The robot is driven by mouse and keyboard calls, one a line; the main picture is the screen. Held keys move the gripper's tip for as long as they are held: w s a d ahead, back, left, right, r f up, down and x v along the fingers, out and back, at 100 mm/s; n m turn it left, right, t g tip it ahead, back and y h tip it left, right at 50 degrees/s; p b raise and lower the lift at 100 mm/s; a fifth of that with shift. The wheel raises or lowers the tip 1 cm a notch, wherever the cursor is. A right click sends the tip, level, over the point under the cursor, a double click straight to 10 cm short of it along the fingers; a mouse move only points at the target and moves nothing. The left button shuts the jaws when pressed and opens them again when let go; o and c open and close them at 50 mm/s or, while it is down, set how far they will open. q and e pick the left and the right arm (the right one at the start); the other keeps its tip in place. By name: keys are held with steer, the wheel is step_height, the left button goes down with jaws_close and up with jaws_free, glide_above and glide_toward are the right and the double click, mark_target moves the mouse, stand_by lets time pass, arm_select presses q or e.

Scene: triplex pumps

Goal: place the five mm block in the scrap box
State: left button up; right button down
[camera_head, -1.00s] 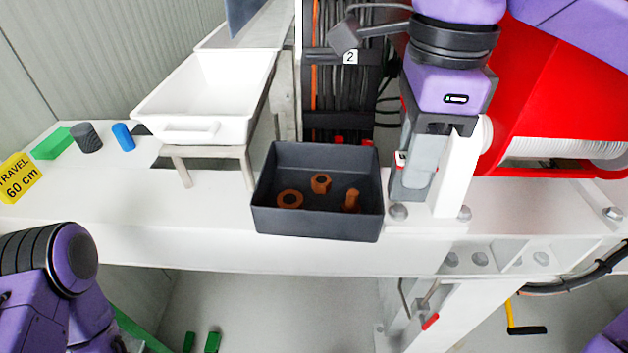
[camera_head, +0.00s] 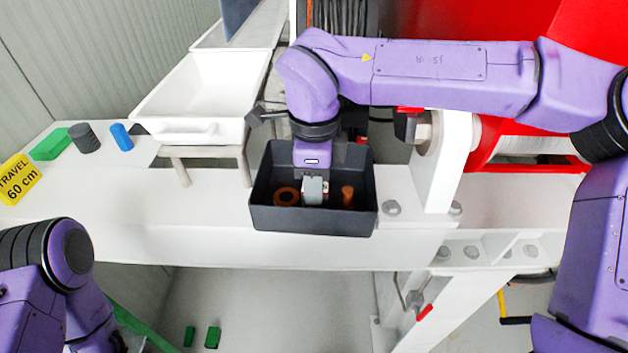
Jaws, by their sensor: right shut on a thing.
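The scrap box (camera_head: 312,219) is a dark grey open box on the white bench, in the middle of the head view. It holds rusty scrap: a ring (camera_head: 286,196) and a short bolt (camera_head: 347,195) show. My right gripper (camera_head: 314,192) points down inside the box's outline, between these pieces. It is shut on the five mm block, which is mostly hidden by the fingers; only a small pale and red patch shows there. I cannot tell whether it touches the box floor. My left gripper is out of view; only my left arm shows at lower left.
A white tray (camera_head: 168,132) on a stand is behind and left of the box. A green block (camera_head: 50,144), a dark cylinder (camera_head: 84,138), a blue cylinder (camera_head: 122,137) and a yellow sign (camera_head: 17,180) are farther left. Red machinery (camera_head: 590,35) is at right.

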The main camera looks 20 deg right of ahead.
steer(key=shift+s, duration=0.15)
steer(key=c, duration=0.9)
jaws_free()
steer(key=shift+f, duration=0.1)
step_height(320, 180, up, 12)
steer(key=shift+r+p, duration=0.2)
steer(key=shift+p, duration=0.2)
